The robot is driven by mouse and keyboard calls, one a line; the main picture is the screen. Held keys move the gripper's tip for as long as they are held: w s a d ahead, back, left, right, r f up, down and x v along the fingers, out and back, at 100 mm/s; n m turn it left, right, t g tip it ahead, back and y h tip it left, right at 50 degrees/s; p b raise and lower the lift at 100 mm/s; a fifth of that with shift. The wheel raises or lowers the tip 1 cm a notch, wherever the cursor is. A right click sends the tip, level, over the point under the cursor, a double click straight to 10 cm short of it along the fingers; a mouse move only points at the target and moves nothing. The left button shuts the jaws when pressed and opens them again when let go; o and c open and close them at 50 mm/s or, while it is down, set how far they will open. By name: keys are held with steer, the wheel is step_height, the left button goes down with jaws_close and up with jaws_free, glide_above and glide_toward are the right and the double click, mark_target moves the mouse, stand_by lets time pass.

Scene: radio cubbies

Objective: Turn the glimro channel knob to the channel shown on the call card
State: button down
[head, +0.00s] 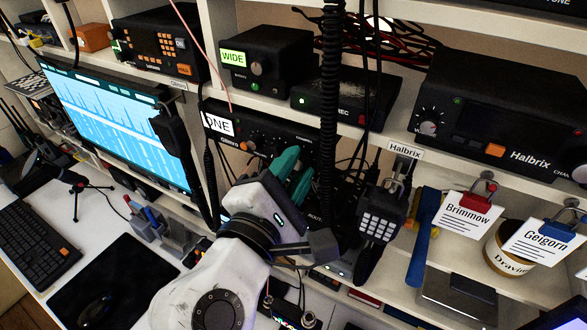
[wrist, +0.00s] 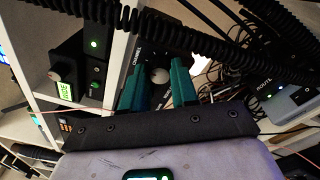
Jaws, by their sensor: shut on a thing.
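The Glimro radio (head: 262,128) is a black unit in the middle cubby, with a lit white display (head: 217,125) reading "ONE". My gripper (head: 288,168) reaches its right front with teal fingers. In the wrist view my gripper (wrist: 157,88) has a finger on each side of a pale round knob (wrist: 158,75), beside the lettering "CHANNEL", and is shut on it. The fingers hide this knob in the head view. The knob's pointer and scale cannot be read. I cannot identify a call card for Glimro among the visible cards.
A thick coiled black cord (head: 330,110) hangs close by my gripper's right. A handheld microphone (head: 380,215) hangs under the Halbrix label (head: 403,151). Padlocked cards read "Brimmow" (head: 466,213) and "Geigorn" (head: 543,241). A monitor (head: 115,120) stands left, with another hanging microphone (head: 170,130) before it.

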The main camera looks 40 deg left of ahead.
steer(key=shift+f, duration=0.1)
steer(key=m+b, duration=0.1)
steer(key=m, duration=0.1)
steer(key=m+b, duration=0.2)
steer(key=shift+f+m, duration=0.2)
steer(key=shift+m, duration=0.1)
steer(key=shift+m+t+b, duration=0.3)
steer(key=shift+m+b, duration=1.3)
steer(key=shift+m, duration=0.4)
steer(key=shift+r, duration=0.1)
steer(key=c, duration=0.9)
jaws_free()
steer(key=shift+o, duration=0.2)
